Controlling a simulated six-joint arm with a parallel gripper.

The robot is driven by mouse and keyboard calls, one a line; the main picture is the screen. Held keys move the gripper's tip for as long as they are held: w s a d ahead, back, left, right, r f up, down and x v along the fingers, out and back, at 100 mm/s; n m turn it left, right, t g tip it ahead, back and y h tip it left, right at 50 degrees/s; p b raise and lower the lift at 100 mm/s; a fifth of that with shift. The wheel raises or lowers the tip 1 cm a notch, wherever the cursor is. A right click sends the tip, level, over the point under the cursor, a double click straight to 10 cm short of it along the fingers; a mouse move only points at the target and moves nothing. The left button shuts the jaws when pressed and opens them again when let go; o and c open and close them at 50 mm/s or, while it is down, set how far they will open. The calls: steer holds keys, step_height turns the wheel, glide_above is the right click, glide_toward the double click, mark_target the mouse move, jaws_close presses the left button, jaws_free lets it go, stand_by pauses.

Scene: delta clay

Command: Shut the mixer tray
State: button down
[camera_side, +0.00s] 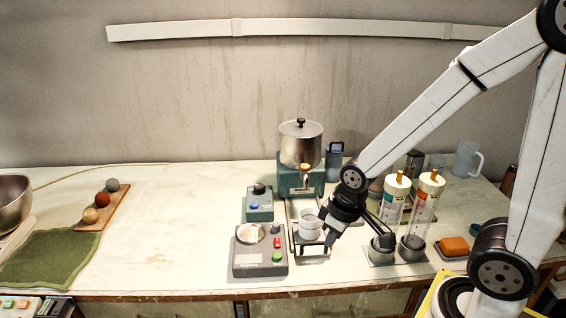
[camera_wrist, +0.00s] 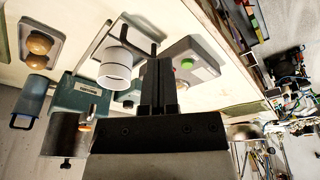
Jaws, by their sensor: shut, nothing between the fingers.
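The mixer has a silver lidded pot (camera_side: 300,147) on a teal base (camera_side: 291,183). Its tray (camera_side: 297,243) extends out from the front of the base towards the near table edge, with a white cup (camera_side: 309,228) standing on it. My gripper (camera_side: 330,240) is shut and empty, low at the tray's front right corner. I cannot tell whether it touches the tray. It also shows in the wrist view (camera_wrist: 158,65).
A grey scale-like box (camera_side: 260,262) with red and green buttons stands close left of the tray. A teal control box (camera_side: 258,204) is behind it. Two clear cylinders (camera_side: 425,205) in grey cups stand to the right. The table's middle left is clear.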

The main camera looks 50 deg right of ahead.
steer(key=a+r+n, duration=0.1)
steer(key=n, duration=0.7)
steer(key=r+n+h, duration=0.1)
steer(key=r+n, duration=0.1)
steer(key=n, duration=0.7)
steer(key=a+r+n, duration=0.1)
steer(key=n, duration=0.7)
steer(key=shift+w+a+r+n+g+h, duration=0.15)
steer(key=shift+a+n+g+h, duration=0.2)
steer(key=shift+n+g+h, duration=0.05)
steer(key=shift+f, duration=0.2)
steer(key=shift+x, duration=4.7)
steer(key=shift+w+d+f, duration=0.35)
steer(key=shift+w+d, duration=0.5)
steer(key=shift+w+d+f, duration=0.15)
steer(key=shift+w+d, duration=0.45)
